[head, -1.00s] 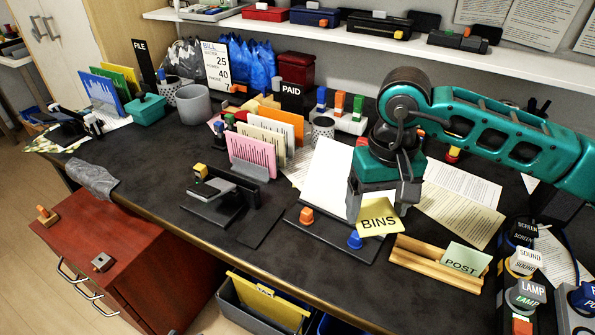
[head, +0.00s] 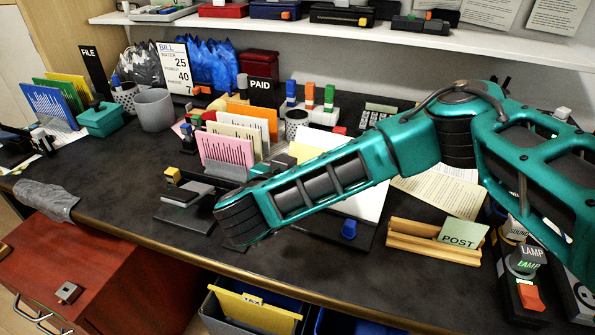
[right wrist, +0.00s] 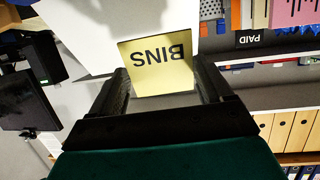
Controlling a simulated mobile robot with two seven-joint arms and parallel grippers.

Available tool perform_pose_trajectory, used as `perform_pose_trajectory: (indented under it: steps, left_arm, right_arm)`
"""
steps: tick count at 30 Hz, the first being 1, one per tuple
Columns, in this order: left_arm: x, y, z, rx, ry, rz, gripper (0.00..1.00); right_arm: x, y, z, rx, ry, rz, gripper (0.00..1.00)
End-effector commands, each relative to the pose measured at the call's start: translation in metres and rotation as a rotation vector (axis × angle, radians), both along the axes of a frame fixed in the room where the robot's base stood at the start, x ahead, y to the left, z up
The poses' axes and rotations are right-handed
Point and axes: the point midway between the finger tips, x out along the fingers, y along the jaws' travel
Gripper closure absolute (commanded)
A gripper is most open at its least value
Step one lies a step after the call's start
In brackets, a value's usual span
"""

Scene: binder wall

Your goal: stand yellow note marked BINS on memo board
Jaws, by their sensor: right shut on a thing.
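The yellow note marked BINS (right wrist: 155,72) is between the black fingers of my right gripper (right wrist: 162,78) in the right wrist view; its lettering appears upside down. My right gripper is shut on it. In the head view my right arm reaches across the desk and hides this gripper. A pale yellow patch (head: 303,152) shows just above the arm; I cannot tell if it is the note. A wooden slotted stand (head: 432,247) holds a green POST card (head: 461,234). I cannot tell for sure which thing is the memo board. My left gripper is not in view.
Upright cards (head: 226,153) and the PAID sign (head: 261,88) stand left of centre. Knobbed devices crowd the right. The dark desk's front left is fairly clear.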

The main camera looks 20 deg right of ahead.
Motion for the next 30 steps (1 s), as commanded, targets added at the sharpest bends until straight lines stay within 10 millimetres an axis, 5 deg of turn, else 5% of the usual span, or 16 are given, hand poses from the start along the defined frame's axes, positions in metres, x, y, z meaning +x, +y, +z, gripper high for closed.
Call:
perform_pose_trajectory:
  steps: [15, 30]
  left_arm:
    - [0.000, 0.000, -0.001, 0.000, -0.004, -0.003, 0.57]
    - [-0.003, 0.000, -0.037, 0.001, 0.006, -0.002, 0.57]
  right_arm:
    - [0.003, 0.005, 0.005, -0.028, -0.035, 0.020, 0.53]
    - [0.015, -0.006, -0.030, -0.027, -0.032, 0.017, 0.53]
